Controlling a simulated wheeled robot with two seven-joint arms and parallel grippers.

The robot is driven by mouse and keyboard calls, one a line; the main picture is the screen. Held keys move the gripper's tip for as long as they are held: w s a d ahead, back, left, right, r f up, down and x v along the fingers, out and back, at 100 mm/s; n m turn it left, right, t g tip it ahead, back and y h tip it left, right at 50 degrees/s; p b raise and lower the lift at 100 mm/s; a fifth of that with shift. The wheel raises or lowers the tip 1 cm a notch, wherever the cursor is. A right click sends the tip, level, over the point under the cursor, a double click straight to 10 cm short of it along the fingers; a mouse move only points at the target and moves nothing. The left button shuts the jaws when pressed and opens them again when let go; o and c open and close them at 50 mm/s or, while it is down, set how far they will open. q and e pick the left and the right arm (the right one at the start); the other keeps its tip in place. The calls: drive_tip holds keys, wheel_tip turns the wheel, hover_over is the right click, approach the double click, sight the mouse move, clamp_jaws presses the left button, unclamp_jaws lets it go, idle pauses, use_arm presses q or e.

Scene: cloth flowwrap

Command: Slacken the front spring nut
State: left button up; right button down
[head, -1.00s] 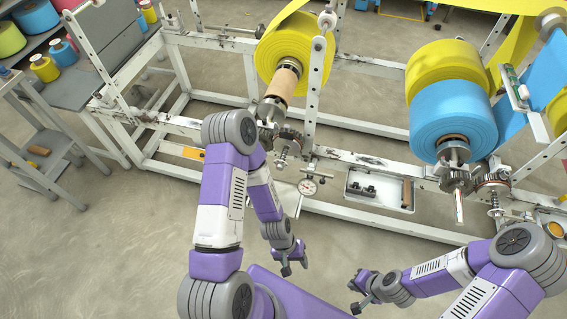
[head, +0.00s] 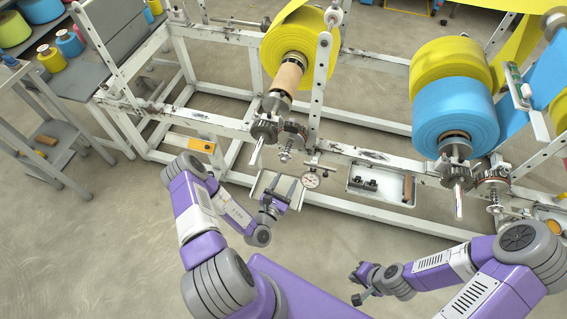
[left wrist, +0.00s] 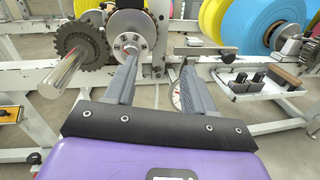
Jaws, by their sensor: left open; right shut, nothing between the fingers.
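A brake disc with a spring (head: 286,150) and a small nut (head: 285,158) on its stub sits on the frame rail below the yellow roll. A second spring unit (head: 494,200) is at the right, below the blue roll; I cannot tell which is the front one. My left gripper (head: 286,184) is open and empty, just below the first spring unit, its fingers pointing at the machine. In the left wrist view the bolted disc hub (left wrist: 131,46) is ahead of the left finger; the nut is not clear there. My right gripper (head: 354,288) is shut and empty, low and away from the machine.
A dial gauge (head: 310,181) hangs close to the left gripper's right side. A toothed gear (left wrist: 82,52) and shaft are left of the hub. A tray with dark blocks (head: 372,186) is on the rail. Open floor lies below the frame.

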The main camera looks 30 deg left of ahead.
sight(284, 161)
use_arm(q)
drive_tip(key=w+a, duration=0.1)
drive_tip(key=w+a+y+b, duration=0.1)
drive_tip(key=w+a, duration=0.1)
drive_tip(key=w+a+f+n+y, duration=0.1)
drive_tip(key=w, duration=0.1)
drive_tip(key=shift+w+a+g+b, duration=0.15)
drive_tip(key=shift+a+g+b, duration=0.1)
drive_tip(key=shift+g+b, duration=0.1)
drive_tip(key=shift+w+a, duration=0.1)
drive_tip(key=shift+w, duration=0.55)
clamp_jaws()
drive_tip(key=shift+r+n, duration=0.1)
drive_tip(key=shift+n, duration=0.2)
